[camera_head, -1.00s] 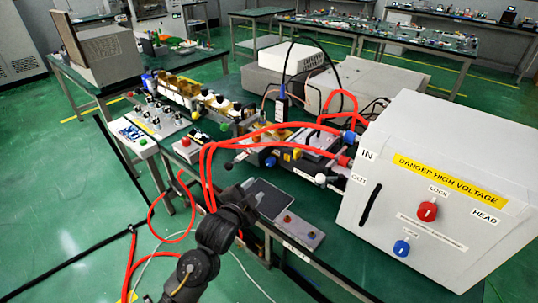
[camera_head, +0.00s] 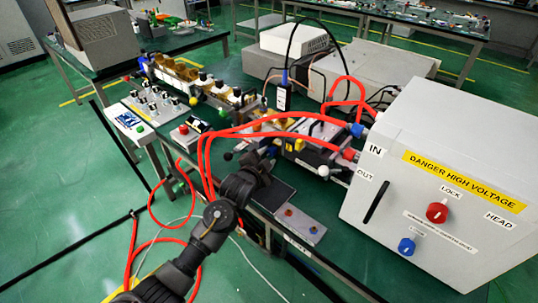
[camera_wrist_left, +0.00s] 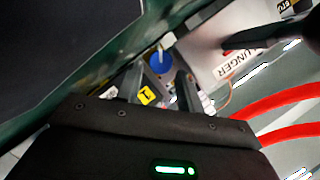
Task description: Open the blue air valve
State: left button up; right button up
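A round blue knob (camera_wrist_left: 160,62), which looks like the air valve, shows in the left wrist view beyond my left gripper's fingers. My left gripper (camera_wrist_left: 160,82) has its two dark fingers apart, with the knob in line with the gap. I cannot tell how far the fingertips are from it. In the head view my left gripper (camera_head: 266,163) reaches the bench equipment beside a small blue part (camera_head: 271,152), mostly hidden behind it. Another blue knob (camera_head: 406,247) is on the front of the large white box (camera_head: 455,120). My right gripper is not in view.
Red hoses (camera_head: 255,130) arch over the bench near my left arm. A dark panel (camera_head: 272,195) and a grey plate with buttons (camera_head: 289,222) lie close to the gripper. A yellow tag (camera_wrist_left: 147,95) and white label (camera_wrist_left: 236,62) show near the knob.

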pick_arm(q)
jog(key=shift+w+d+f, duration=0.15)
jog(key=shift+w+d, duration=0.05)
jog(key=shift+w, duration=0.3)
jog(key=shift+w+d+f, duration=0.15)
jog(key=shift+w, duration=0.35)
jog(key=shift+c, duration=0.7)
jog(key=c, duration=0.6)
jog(key=shift+o, duration=0.2)
jog(key=shift+r+n+p, duration=0.3)
jog(key=shift+n+p, duration=0.1)
jog(key=shift+p, duration=0.5)
jog(key=shift+f+g, duration=0.15)
jog(key=shift+g, duration=0.15)
jog(key=o, duration=0.7)
jog(key=shift+s, duration=0.1)
jog(key=v, duration=0.9)
jog(key=shift+a+f, duration=0.15)
jog(key=shift+a, duration=0.05)
jog(key=shift+s+a+r, duration=0.2)
jog(key=shift+s, duration=0.5)
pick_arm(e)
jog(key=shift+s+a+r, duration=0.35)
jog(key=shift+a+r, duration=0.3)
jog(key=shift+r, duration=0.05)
